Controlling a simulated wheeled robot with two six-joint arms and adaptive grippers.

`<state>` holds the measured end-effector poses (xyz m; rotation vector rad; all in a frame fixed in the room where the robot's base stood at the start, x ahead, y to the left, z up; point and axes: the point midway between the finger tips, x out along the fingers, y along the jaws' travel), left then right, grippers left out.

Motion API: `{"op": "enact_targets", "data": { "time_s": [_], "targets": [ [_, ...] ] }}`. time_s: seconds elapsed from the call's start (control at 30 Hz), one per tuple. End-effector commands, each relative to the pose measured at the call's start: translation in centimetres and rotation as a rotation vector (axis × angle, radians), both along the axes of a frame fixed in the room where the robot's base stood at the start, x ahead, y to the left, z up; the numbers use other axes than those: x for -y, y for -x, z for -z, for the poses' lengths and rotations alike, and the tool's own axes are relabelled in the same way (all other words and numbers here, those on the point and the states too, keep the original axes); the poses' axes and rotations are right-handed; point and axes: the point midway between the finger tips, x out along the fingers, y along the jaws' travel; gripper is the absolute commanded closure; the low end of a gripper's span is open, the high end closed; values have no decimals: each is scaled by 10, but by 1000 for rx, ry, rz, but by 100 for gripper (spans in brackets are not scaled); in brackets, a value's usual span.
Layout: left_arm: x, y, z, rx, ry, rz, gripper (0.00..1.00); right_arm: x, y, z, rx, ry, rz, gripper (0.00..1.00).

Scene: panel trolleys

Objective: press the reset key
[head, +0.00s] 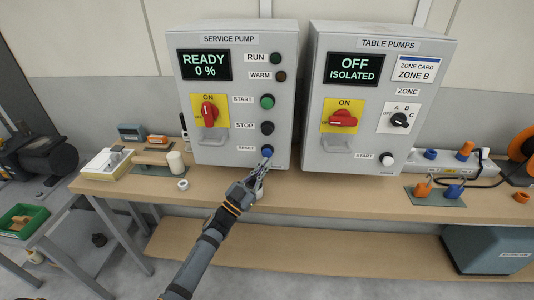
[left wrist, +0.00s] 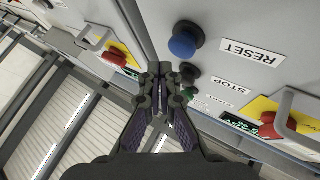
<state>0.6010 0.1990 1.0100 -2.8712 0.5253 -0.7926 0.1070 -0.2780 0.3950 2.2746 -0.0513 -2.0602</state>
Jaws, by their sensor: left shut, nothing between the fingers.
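The blue reset key (head: 267,151) is the lowest button on the grey SERVICE PUMP panel (head: 222,150), to the right of its RESET label. My left gripper (head: 264,165) is shut and empty, its fingertips just below and in front of the key. In the left wrist view the blue key (left wrist: 185,40) stands out from the panel, above and to the right of the shut fingertips (left wrist: 160,72). A gap shows between tips and key in that picture. The panel display reads READY 0 %. My right gripper is in neither view.
The black stop button (head: 267,128) and green start button (head: 267,102) sit above the key. The TABLE PUMPS panel (head: 375,155) stands to the right, with a narrow gap between.

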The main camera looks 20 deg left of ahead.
Motion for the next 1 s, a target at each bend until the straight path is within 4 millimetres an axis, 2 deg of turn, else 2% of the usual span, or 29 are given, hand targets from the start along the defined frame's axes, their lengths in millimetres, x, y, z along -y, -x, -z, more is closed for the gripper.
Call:
{"op": "enact_targets", "data": {
  "time_s": [0.2, 0.4, 1.0],
  "targets": [
    [5, 22, -2, -3, 2, 0, 100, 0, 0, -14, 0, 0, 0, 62],
    [8, 33, -1, -1, 1, -1, 100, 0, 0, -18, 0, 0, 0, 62],
    [8, 33, 0, -1, 0, 0, 100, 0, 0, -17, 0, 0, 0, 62]
  ]
}}
